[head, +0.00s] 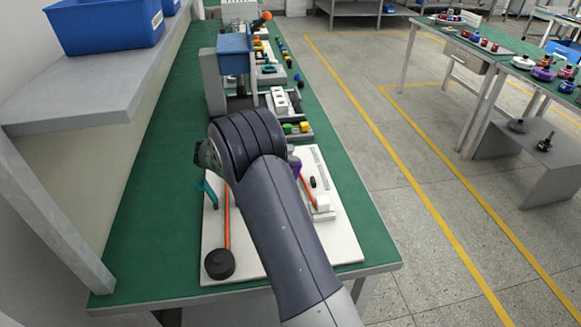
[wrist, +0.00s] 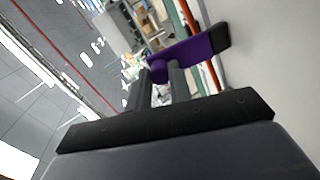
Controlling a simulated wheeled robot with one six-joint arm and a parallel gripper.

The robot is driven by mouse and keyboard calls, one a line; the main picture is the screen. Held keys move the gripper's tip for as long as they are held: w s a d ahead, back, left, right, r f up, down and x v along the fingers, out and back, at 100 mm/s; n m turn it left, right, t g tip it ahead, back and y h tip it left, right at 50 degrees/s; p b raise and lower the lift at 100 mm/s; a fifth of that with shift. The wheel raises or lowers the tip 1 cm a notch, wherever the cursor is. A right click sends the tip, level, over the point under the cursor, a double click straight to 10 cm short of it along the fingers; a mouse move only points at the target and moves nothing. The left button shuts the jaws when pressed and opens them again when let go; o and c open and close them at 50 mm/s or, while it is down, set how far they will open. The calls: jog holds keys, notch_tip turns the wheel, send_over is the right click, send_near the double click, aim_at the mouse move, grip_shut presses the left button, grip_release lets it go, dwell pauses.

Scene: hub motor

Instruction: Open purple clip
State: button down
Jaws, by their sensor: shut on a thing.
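The purple clip (wrist: 190,52) crosses the upper middle of the wrist view, with a dark end at its right. My gripper (wrist: 160,78) is shut on the rounded left end of the purple clip, with a finger on each side of it. In the head view only a small part of the purple clip (head: 295,166) shows at the right edge of my arm. The arm hides my gripper there. The clip is by an orange cable (head: 308,186) over a white board (head: 347,232).
On the white board's left are a teal clip (head: 211,192), a second orange strip (head: 227,232) and a black round knob (head: 219,264). A blue-topped press (head: 234,52) and trays of parts stand farther back on the green bench (head: 152,215). A shelf with a blue bin (head: 105,24) borders the left.

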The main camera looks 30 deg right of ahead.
jog(key=shift+w+a+f+h, duration=0.15)
jog(key=shift+a+h, duration=0.1)
jog(key=shift+h, duration=0.15)
jog(key=c, duration=1.3)
grip_release()
jog(key=b+v, duration=0.1)
jog(key=v, duration=0.9)
jog(key=shift+w+a, duration=0.15)
jog(key=shift+a, duration=0.25)
jog(key=shift+c, duration=0.3)
